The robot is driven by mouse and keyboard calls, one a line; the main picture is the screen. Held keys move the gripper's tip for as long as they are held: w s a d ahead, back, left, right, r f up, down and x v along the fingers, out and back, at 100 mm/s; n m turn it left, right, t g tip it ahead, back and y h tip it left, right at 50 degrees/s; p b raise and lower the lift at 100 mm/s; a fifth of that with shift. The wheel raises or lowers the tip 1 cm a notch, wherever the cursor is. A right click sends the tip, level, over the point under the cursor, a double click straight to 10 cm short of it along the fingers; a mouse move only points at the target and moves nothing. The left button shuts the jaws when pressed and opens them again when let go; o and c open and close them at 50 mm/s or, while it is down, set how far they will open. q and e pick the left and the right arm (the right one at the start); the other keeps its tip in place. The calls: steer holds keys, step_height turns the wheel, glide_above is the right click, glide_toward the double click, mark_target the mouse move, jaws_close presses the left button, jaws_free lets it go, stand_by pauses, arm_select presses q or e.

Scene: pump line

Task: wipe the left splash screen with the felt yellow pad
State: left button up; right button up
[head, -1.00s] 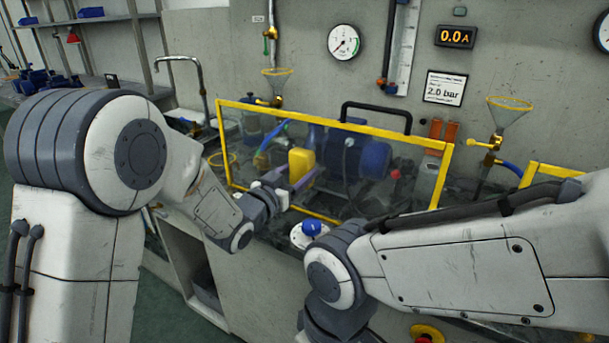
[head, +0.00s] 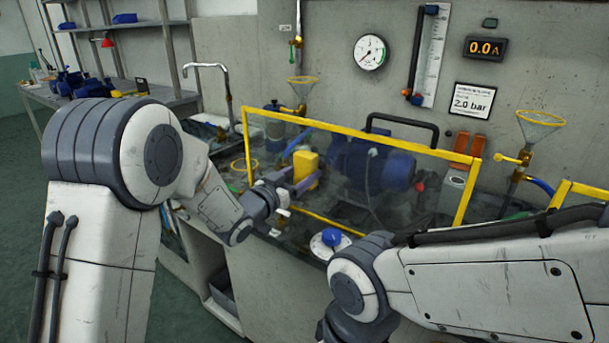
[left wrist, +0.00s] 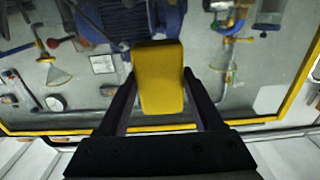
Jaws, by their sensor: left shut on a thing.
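The left splash screen (head: 400,146) is a clear pane in a yellow frame, standing upright in front of a blue pump (head: 372,165). It also fills much of the left wrist view, with its frame (left wrist: 40,127) along the bottom. My left gripper (head: 300,184) is shut on the yellow pad (head: 306,165) and holds it at the left part of the pane. The left wrist view shows the pad (left wrist: 160,78) between both fingers, over the pane. I cannot tell whether it touches the pane. My right arm is at the lower right, its gripper not visible.
A second yellow-framed screen (head: 580,186) stands at the right edge. A blue-topped round fitting (head: 331,238) is on the bench front near my right arm. Funnels, a gauge (head: 370,52) and a tap (head: 212,70) are behind. A shelf with blue parts is at the far left.

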mark_target(337, 167)
arm_select(q)
steer(key=shift+s+r+p, duration=0.1)
steer(key=shift+r+p, duration=0.65)
steer(key=shift+r, duration=0.55)
steer(key=shift+s+d+f+b, duration=0.15)
steer(key=shift+s+d+b, duration=0.15)
steer(key=shift+d, duration=0.1)
steer(key=shift+s+d+b, duration=0.25)
steer(key=shift+s+d, duration=0.1)
steer(key=shift+d, duration=0.25)
steer(key=shift+s+d+b, duration=0.2)
steer(key=shift+s+d, duration=0.15)
steer(key=shift+d, duration=0.25)
steer(key=shift+s+d+b, duration=0.7)
steer(key=shift+s+d, duration=0.5)
steer(key=shift+d, duration=0.25)
steer(key=shift+w, duration=0.15)
